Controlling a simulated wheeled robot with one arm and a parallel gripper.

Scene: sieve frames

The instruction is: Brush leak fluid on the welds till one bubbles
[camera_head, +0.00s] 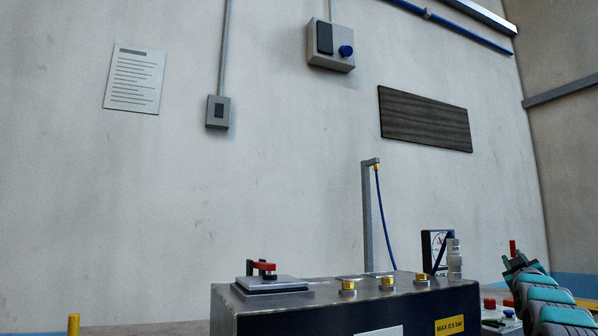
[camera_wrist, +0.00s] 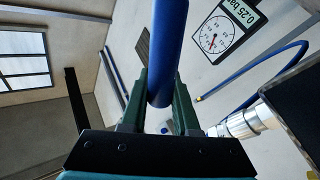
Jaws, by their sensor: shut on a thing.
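My gripper (camera_wrist: 160,82) is shut on a blue rod-like handle (camera_wrist: 168,40) in the wrist view. The handle's near end shows between the green fingers and its far end runs out of the top of the picture. In the head view my gripper (camera_head: 514,262) is at the lower right, right of the dark tank (camera_head: 285,322). The tank has brass fittings (camera_head: 388,284) and a red-handled clamp (camera_head: 263,268) on its top. A gauge (camera_wrist: 214,35) reads near its 0.25 bar label. I cannot make out the welds, brush bristles, fluid or any bubbles.
A grey post (camera_head: 367,215) with a blue hose (camera_head: 384,220) rises behind the tank. A silver fitting (camera_head: 454,260) stands at the tank's right end. Above the tank is free room before the wall.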

